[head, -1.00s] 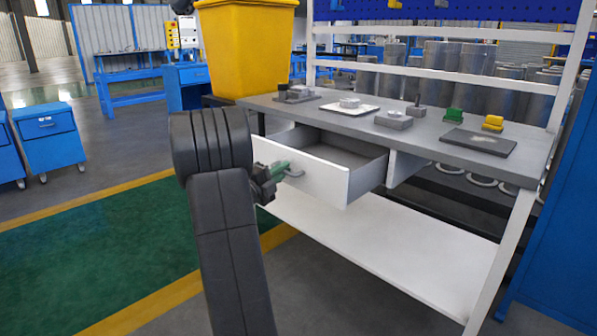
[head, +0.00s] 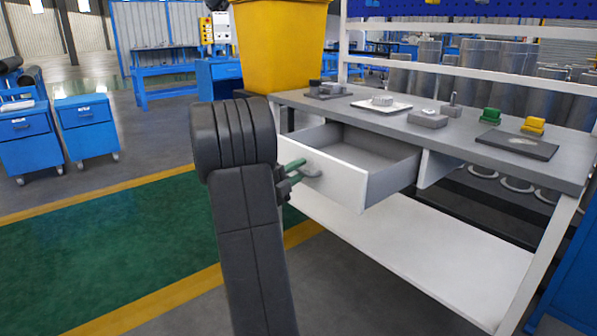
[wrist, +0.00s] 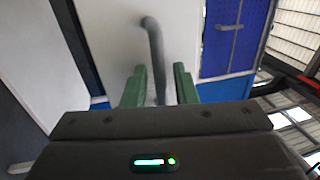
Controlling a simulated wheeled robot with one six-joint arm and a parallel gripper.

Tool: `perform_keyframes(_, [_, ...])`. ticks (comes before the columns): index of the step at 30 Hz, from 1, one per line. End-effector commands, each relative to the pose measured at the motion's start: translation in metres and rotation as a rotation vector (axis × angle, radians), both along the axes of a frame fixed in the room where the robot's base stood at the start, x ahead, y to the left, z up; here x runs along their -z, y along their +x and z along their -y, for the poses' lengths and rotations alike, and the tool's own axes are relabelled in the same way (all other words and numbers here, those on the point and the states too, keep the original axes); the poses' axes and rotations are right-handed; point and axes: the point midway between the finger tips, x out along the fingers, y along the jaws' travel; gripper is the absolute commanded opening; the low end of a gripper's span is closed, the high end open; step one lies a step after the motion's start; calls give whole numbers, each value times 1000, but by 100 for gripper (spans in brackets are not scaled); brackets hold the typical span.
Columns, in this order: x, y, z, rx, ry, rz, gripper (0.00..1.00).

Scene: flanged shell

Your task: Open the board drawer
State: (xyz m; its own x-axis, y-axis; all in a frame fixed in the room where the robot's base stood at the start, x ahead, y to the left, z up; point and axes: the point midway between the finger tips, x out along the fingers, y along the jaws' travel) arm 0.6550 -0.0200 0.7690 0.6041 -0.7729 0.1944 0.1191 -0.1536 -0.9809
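The drawer (head: 335,177) under the grey bench top has a white front and a grey inside. It stands pulled out, and the visible part of its inside looks empty. Its grey bar handle (head: 312,172) is on the front; it also shows in the wrist view (wrist: 154,45). My gripper (head: 294,168) is at the handle, partly hidden behind my dark arm. In the wrist view its two green fingers (wrist: 158,82) stand on either side of the bar, with a narrow gap visible at each side, so it is open around the handle.
The bench top (head: 385,118) bears a white plate (head: 381,106), grey blocks, a dark board (head: 517,145), and green and yellow pieces. A yellow bin (head: 280,45) stands behind its left end. A white shelf (head: 420,250) lies below. Green floor (head: 110,240) is clear at left.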

Motion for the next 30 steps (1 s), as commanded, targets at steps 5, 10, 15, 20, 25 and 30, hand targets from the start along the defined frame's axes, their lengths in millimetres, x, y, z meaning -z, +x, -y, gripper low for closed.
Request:
perform_keyframes(5, [0, -2, -2, 0, 0, 0, 26])
perform_keyframes(10, [3, -14, -20, -3, 0, 0, 26])
perform_keyframes(15, [10, -38, -50, -5, -1, -2, 26])
perform_keyframes(20, [17, -59, -78, -5, -2, -2, 26])
perform_keyframes(25, [23, -75, -98, -3, -2, -1, 26])
perform_keyframes(30, [26, -83, -106, -1, 0, 0, 26])
